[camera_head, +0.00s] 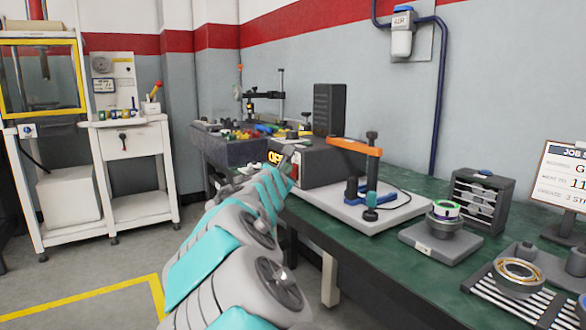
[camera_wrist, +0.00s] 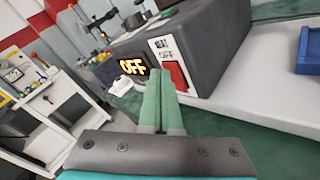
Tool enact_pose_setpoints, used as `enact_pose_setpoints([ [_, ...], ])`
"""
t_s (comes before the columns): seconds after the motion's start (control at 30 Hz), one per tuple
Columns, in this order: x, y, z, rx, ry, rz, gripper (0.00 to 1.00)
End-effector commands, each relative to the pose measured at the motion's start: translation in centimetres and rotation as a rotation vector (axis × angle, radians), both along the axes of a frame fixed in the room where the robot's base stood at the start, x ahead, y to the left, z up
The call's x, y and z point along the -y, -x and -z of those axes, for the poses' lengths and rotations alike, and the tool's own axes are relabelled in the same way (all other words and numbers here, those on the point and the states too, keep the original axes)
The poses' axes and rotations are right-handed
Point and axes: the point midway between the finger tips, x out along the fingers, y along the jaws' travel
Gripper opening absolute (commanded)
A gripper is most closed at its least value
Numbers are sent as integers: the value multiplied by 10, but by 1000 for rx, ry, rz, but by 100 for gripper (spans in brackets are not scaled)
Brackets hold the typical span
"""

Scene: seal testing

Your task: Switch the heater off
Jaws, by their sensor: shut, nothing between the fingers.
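The heater is a dark grey box (camera_head: 322,170) on the green bench, on or against a pale base plate. Its front also fills the upper middle of the wrist view (camera_wrist: 215,45). A lit display (camera_wrist: 132,66) on it reads OFF in orange. To its right is a red switch (camera_wrist: 180,76) under a small white label (camera_wrist: 164,47). My gripper (camera_wrist: 161,74) is shut and empty, its teal fingers just in front of the panel between display and switch. They overlap the switch's left edge; I cannot tell whether they touch it. In the head view my arm hides much of the panel.
An orange-armed clamp stand (camera_head: 356,147) rises at the heater's right. A blue block (camera_wrist: 308,52) shows at the right of the wrist view. A black drawer rack (camera_head: 482,200) and a grey scale-like device (camera_head: 440,243) stand further right. A white cart (camera_head: 125,140) stands left.

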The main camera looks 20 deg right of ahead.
Motion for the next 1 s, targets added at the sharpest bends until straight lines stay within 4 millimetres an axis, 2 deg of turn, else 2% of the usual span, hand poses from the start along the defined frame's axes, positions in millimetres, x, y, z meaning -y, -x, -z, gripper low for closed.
enact_pose_setpoints([
  [1.0, -16, 5, 2, 0, 1, 0, 0],
])
